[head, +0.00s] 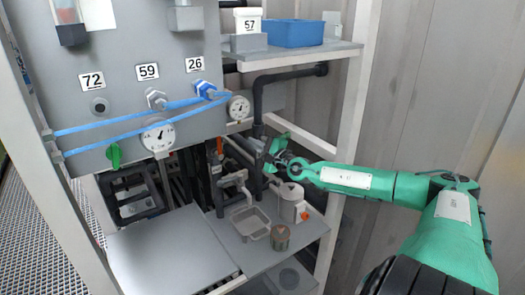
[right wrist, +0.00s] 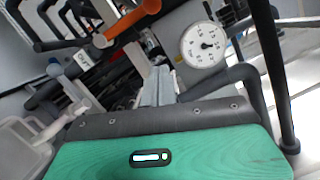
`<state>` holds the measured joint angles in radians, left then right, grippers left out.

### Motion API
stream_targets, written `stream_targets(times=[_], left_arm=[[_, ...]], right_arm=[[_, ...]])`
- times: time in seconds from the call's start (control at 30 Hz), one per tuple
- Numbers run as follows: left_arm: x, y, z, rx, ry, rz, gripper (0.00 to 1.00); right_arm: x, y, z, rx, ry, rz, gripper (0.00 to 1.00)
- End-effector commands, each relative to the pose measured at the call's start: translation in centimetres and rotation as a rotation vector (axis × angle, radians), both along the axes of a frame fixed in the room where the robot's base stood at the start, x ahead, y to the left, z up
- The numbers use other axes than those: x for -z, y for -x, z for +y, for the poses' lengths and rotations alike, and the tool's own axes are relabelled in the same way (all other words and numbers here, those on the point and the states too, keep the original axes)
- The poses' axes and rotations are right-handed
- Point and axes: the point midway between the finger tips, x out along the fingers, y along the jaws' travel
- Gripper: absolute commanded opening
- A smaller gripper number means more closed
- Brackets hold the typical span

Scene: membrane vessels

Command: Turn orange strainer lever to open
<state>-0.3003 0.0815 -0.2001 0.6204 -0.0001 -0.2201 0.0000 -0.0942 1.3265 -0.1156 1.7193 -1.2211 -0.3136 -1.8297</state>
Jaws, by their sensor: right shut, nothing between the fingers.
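The orange strainer lever (head: 219,146) stands upright on the pipework below the grey panel in the head view. My left gripper is not in view.
A pressure gauge (right wrist: 204,45) and dark pipes stand close to the right gripper. A grey basin (head: 250,222), a brown can (head: 280,237) and a white container (head: 291,200) stand on the lower shelf. A blue bin (head: 293,33) is above.

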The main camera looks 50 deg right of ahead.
Motion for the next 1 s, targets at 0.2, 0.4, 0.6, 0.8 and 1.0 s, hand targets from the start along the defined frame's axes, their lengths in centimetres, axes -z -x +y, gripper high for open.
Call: stream_targets(times=[0.2,0.4,0.6,0.8,1.0], left_arm=[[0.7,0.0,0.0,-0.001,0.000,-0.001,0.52],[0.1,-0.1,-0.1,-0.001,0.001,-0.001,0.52],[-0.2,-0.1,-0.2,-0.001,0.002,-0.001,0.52],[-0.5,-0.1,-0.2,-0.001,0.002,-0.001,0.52],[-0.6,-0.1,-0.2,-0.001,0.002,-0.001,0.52]], right_arm=[[0.2,1.1,0.3,-0.007,0.002,0.004,0.00],[0.1,1.9,0.2,-0.003,-0.001,0.003,0.00],[0.1,2.7,0.2,-0.004,-0.002,0.004,0.00],[0.0,3.3,0.2,-0.004,-0.002,0.001,0.00],[0.0,3.5,0.2,-0.005,-0.002,-0.001,0.00]])
